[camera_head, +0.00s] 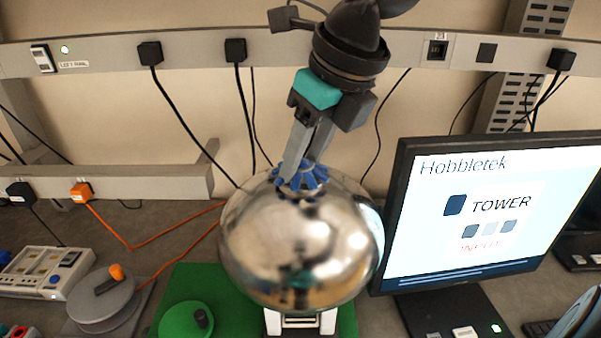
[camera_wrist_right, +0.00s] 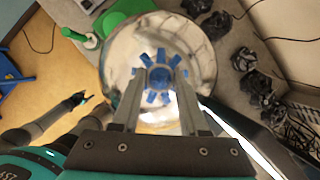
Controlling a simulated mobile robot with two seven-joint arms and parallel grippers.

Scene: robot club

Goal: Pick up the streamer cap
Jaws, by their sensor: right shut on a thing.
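The streamer cap (camera_head: 301,178) is a blue, finned, star-like piece at the top of a shiny silver dome (camera_head: 300,250). In the right wrist view the cap (camera_wrist_right: 158,76) sits between my fingertips, with its blue fins spread around them. My right gripper (camera_head: 300,172) comes down from above and is shut on the cap. I cannot tell whether the cap still touches the dome. In the right wrist view part of my left arm, with its gripper (camera_wrist_right: 80,100), shows at the left, too small to judge its jaws.
The dome stands over a green board (camera_head: 185,280) on a grey bench. A monitor (camera_head: 490,215) stands close at the right. A grey disc device (camera_head: 103,300) and a panel box (camera_head: 45,272) are at the left. Cables hang from the wall rail (camera_head: 195,48) behind.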

